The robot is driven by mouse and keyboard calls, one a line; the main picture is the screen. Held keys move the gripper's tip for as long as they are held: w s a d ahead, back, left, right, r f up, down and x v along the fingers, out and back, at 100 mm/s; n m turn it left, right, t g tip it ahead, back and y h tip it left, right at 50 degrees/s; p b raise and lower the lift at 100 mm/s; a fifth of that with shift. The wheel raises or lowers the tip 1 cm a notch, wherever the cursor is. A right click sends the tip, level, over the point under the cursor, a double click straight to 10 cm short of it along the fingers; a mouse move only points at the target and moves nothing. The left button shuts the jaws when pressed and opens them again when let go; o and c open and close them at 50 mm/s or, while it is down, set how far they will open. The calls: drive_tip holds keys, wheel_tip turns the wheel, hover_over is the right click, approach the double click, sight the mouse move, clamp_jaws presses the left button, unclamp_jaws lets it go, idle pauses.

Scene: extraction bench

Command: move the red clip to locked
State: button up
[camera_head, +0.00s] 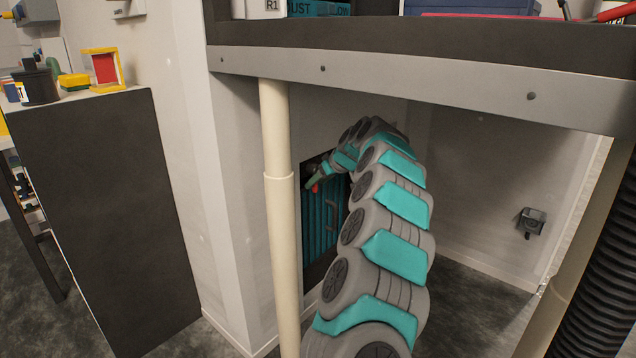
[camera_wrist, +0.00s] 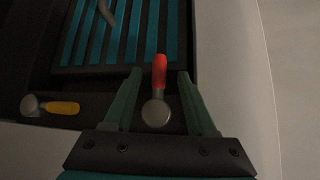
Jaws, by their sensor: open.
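The red clip (camera_wrist: 160,72) shows in the wrist view as a red handle on a round grey pivot (camera_wrist: 156,113). It points up in that view, and its tip overlaps the lower edge of the teal-slatted panel. My gripper (camera_wrist: 160,75) is open, with one dark green finger on each side of the red clip; I cannot tell whether they touch it. In the head view my gripper (camera_head: 314,178) is small at the panel's upper left, with a bit of red beside it.
A yellow clip (camera_wrist: 60,107) on a grey pivot lies sideways to the left. The teal-slatted panel (camera_head: 322,222) has a grey handle (camera_head: 331,215). A bench edge (camera_head: 420,82) runs above my arm, and a pale post (camera_head: 280,220) stands left of it.

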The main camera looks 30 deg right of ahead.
drive_tip(key=v, duration=0.7)
drive_tip(key=shift+s, duration=0.15)
idle(0.3)
